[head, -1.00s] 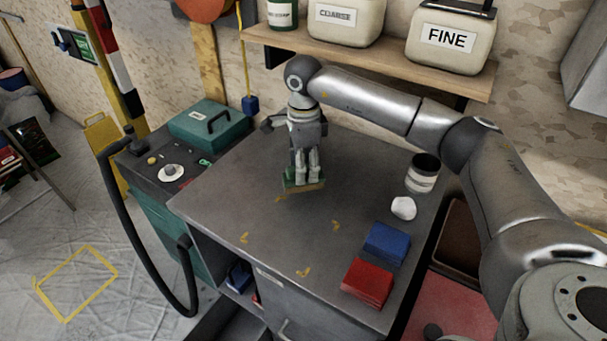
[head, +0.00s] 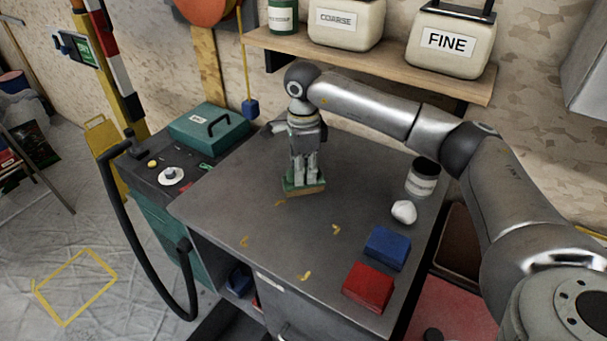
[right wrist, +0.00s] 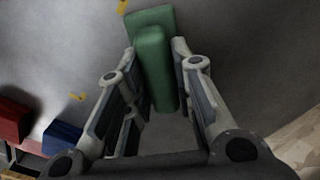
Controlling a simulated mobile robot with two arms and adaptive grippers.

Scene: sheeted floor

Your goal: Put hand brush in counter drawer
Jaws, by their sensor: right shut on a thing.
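The hand brush (head: 304,188), green on top with a tan underside, is at the back middle of the grey counter top (head: 235,205). My right gripper (head: 305,178) points down and is shut on its green grip. In the right wrist view, the green brush (right wrist: 153,58) sits between the fingers (right wrist: 157,65). I cannot tell whether its underside touches the counter. The counter drawer (head: 305,322) is at the front, below the top, with a label; only its upper part shows and it looks shut. My left gripper is not in view.
A blue block (head: 387,248), a red block (head: 368,287), a white lump (head: 404,212) and a black-and-white can (head: 422,178) stand along the counter's right side. A teal machine with a black hose (head: 125,230) stands left. A shelf (head: 370,62) hangs behind.

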